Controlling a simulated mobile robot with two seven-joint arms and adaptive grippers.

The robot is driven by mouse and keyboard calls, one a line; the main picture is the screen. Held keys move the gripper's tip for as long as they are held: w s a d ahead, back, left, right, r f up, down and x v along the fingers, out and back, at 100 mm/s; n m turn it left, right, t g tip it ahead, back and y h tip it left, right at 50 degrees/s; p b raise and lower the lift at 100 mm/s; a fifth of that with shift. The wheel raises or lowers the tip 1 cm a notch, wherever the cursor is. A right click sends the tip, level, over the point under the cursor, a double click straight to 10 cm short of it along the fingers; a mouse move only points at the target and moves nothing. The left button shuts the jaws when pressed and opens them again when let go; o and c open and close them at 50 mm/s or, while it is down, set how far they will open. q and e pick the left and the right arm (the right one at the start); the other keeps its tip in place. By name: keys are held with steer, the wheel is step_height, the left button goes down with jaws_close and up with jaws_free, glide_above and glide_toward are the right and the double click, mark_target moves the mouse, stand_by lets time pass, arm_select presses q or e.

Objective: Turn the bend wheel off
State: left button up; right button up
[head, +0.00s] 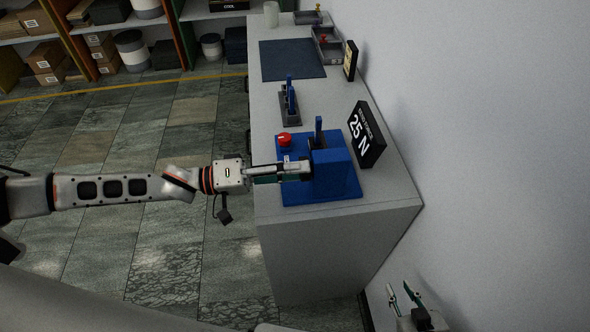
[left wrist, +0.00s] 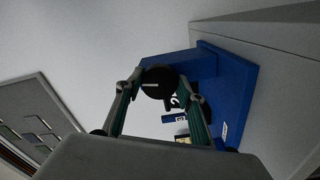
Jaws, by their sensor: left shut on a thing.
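The blue press (head: 335,175) stands on a blue base near the front end of the bench. My left gripper (head: 306,170) reaches it from the left side. In the left wrist view, the bend wheel (left wrist: 158,76) is a dark round knob with a pale line across its face. It sits on the blue press body (left wrist: 232,85). My left gripper's fingers (left wrist: 166,84) are closed on opposite sides of the wheel. In the head view the wheel is hidden by the gripper. My right gripper (head: 404,294) is at the bottom right, its fingers apart and empty.
A red button (head: 284,139) sits on the press base. A black display reading 25 N (head: 366,135) stands to the right. Behind are a small blue device (head: 289,103), a dark mat (head: 292,60) and grey trays (head: 325,42). The wall is close on the right.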

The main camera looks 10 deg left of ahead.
arm_select(q)
steer(key=shift+n, duration=1.1)
steer(key=o, duration=1.1)
steer(key=v, duration=1.2)
steer(key=shift+r, duration=0.1)
steer(key=shift+s+a, duration=0.1)
